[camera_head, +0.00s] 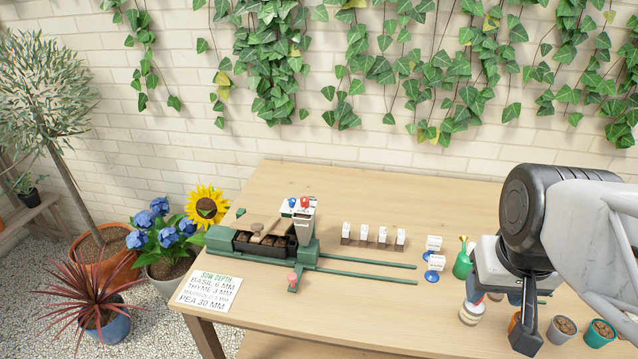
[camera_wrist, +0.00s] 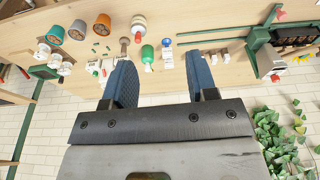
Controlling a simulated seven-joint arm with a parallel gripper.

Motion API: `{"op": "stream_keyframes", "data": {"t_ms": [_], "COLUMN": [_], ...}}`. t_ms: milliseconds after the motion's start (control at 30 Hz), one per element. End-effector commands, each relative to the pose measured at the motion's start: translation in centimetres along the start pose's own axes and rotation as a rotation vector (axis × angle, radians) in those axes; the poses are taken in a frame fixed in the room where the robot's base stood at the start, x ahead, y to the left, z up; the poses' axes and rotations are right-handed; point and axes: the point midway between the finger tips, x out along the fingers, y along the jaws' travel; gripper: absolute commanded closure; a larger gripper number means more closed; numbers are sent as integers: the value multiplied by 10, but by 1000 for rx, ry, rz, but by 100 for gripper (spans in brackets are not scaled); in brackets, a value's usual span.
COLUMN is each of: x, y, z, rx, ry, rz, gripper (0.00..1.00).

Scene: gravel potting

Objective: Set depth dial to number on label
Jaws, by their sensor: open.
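A green sowing machine (camera_head: 220,241) stands on the left half of the table, with a dark tray of brown filling and two rails running right. A white sow depth card (camera_head: 208,291) at the table's left front reads basil 6, thyme 3, pea 30 mm; the marigold number is unclear. My gripper (camera_head: 524,322) is at the right, away from the machine. Its fingers (camera_wrist: 160,82) are apart and empty in the wrist view.
Several small white-labelled blocks (camera_head: 364,234) stand behind the rails. The table front (camera_head: 380,320) is clear.

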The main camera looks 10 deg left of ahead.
Motion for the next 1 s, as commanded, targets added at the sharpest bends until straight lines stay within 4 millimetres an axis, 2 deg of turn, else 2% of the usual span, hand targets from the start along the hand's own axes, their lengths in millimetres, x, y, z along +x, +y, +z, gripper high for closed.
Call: {"op": "stream_keyframes", "data": {"t_ms": [267,500,767,1000], "x": [-2,1,13,30], "y": [-18,-42,-74,-110], "z": [-57,-113,-171,-222], "rx": [-122,-245,-378,-500], "ry": [-26,-48,-73,-94], "rz": [-15,-30,-47,-64], "gripper": [47,47,47,47]}}
